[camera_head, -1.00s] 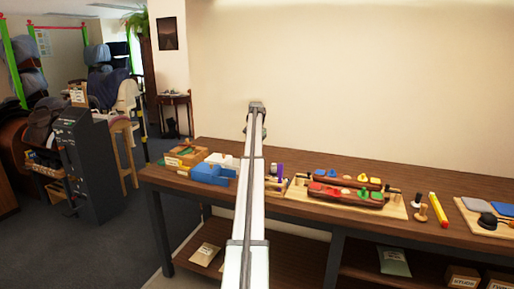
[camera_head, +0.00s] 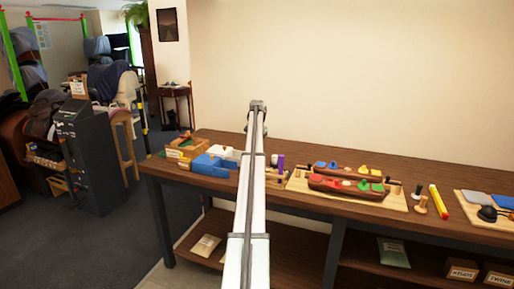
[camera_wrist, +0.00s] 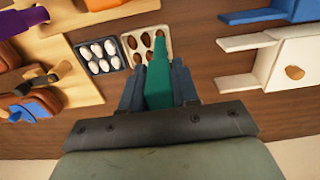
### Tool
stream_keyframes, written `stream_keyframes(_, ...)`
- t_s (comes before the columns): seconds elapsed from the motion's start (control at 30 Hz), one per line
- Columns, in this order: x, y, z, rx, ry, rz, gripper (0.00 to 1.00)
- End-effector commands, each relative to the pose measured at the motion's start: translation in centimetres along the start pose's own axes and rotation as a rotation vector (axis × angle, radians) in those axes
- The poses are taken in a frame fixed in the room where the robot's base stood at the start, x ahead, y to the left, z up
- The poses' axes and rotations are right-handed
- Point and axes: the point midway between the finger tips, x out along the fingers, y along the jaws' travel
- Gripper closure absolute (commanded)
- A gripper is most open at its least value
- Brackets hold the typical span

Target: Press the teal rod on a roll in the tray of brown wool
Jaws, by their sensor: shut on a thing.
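In the wrist view my gripper (camera_wrist: 158,88) is shut on the teal rod (camera_wrist: 158,70), with one dark finger on each side of it. The rod points away from the gripper, and its tip overlaps the near part of a small cream tray (camera_wrist: 168,32) holding several brown rolls (camera_wrist: 147,41). I cannot tell whether the tip touches a roll. A grey tray (camera_wrist: 79,48) with several white rolls (camera_wrist: 98,50) stands just left of it. In the head view my arm hides the gripper, the rod and the trays.
A white forked block (camera_wrist: 295,62) and a blue one (camera_wrist: 265,14) lie to the right. Wooden boards with brown parts (camera_wrist: 40,100) lie to the left, with a purple piece (camera_wrist: 22,20). The head view shows fittings (camera_head: 345,184) along the bench and bare bench (camera_head: 440,172) behind.

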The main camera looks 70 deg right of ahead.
Motion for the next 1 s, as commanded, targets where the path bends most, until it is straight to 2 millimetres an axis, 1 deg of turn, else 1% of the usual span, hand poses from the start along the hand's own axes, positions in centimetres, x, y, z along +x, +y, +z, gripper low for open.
stream_keyframes(0.37,0.02,0.0,0.0,0.0,0.0,0.0,0.92)
stream_keyframes(1.0,0.69,-0.01,-0.01,0.0,0.0,0.0,0.92)
